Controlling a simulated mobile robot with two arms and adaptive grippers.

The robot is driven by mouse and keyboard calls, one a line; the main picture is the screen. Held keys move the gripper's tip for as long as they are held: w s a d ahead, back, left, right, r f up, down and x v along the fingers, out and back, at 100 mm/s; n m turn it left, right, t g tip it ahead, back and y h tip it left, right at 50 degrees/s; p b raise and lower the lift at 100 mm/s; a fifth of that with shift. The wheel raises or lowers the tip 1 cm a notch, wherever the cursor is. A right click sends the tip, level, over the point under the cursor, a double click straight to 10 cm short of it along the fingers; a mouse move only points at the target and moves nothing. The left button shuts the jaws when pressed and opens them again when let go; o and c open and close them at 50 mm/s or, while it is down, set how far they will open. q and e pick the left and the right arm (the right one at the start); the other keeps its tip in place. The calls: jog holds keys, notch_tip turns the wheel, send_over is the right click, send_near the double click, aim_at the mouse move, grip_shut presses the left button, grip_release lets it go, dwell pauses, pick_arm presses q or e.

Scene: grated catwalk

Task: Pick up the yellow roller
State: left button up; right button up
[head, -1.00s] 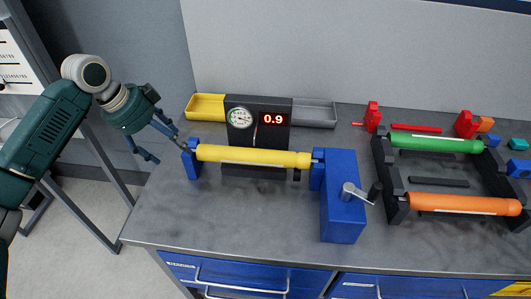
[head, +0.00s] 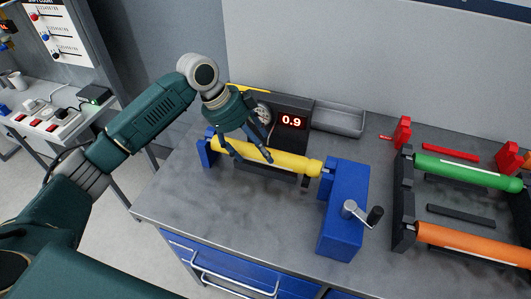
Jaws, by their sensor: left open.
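The yellow roller (head: 298,165) lies level in a blue fixture, between a small blue end support (head: 206,152) at its left and a blue block with a crank (head: 343,207) at its right. My left gripper (head: 252,156) is open over the left half of the roller. Its fingers point down and one overlaps the roller in the picture; I cannot tell whether they touch it. The gripper hides part of the roller and of the gauge behind. My right gripper is not in view.
A black gauge stand with a red 0.9 display (head: 292,121) stands right behind the roller. A black rack (head: 404,205) at the right holds a green roller (head: 465,171) and an orange roller (head: 470,243). The front left bench top is clear.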

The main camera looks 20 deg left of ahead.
aim_at(259, 153)
pick_arm(q)
jog(key=p+x, duration=0.1)
jog(key=x, duration=0.2)
jog(key=shift+s+f, duration=0.1)
jog(key=shift+f, duration=0.35)
jog(key=c, duration=1.6)
jog(key=shift+r, duration=0.15)
grip_shut()
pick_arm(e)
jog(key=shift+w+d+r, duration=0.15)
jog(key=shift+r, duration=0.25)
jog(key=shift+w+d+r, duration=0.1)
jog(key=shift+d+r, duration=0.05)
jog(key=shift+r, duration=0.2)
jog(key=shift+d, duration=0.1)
